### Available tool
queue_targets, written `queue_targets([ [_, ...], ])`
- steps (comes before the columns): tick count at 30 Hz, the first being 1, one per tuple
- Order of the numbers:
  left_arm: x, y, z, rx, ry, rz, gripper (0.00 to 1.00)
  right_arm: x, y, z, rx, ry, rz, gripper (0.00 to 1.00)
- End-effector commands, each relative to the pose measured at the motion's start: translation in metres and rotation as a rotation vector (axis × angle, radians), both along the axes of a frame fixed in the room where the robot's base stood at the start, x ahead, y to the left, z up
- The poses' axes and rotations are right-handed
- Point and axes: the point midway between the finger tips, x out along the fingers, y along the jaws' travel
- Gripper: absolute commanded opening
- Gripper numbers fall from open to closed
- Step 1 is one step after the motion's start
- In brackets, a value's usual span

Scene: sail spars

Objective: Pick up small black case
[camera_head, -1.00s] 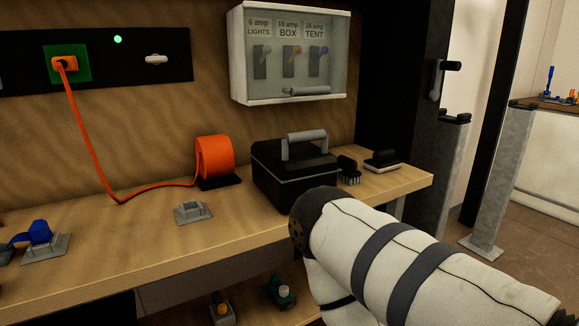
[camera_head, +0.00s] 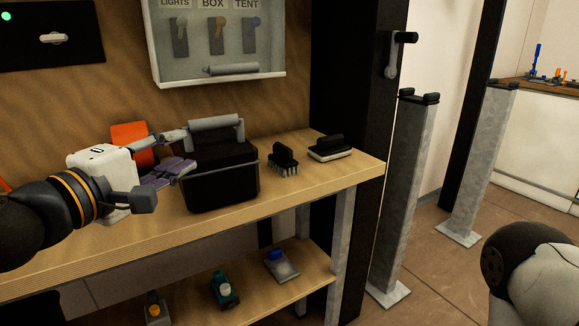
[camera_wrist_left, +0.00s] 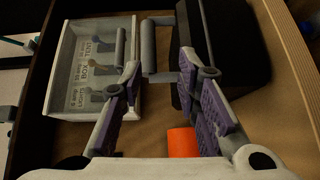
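The small black case (camera_head: 222,185) stands on the wooden bench, with a grey bar handle (camera_head: 215,123) on top. In the left wrist view the case (camera_wrist_left: 240,45) is at the upper right, and its handle (camera_wrist_left: 149,48) shows in the gap between the fingers. My left gripper (camera_head: 184,150) is at the case's left side, close to the handle. Its purple-padded fingers are apart in the wrist view (camera_wrist_left: 158,78). Whether a finger touches the handle I cannot tell. My right gripper is out of view; only part of my right arm shows at lower right.
An orange roll (camera_head: 129,135) stands behind my left gripper. A black brush (camera_head: 283,160) and a black-and-white block (camera_head: 330,148) sit right of the case. A switch box (camera_head: 218,45) hangs above. The lower shelf (camera_head: 300,292) holds small items. Grey posts (camera_head: 405,190) stand at right.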

Motion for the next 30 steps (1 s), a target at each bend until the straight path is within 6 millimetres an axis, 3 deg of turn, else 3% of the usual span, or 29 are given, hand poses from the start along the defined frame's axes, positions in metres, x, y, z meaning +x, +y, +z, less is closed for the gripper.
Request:
queue_targets([
  [3,0.006,0.010,0.016,-0.026,-0.034,0.025,0.30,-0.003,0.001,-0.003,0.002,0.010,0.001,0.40],
  [9,0.049,-0.005,0.011,-0.025,-0.028,0.024,0.30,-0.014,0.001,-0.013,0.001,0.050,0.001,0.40],
  [21,0.109,-0.026,0.010,-0.025,-0.032,0.024,0.30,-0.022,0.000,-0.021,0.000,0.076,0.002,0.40],
  [29,0.115,-0.028,0.013,-0.025,-0.035,0.023,0.30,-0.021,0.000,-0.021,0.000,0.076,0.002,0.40],
  [30,0.115,-0.028,0.013,-0.026,-0.036,0.024,0.25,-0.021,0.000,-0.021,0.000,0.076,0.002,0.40],
])
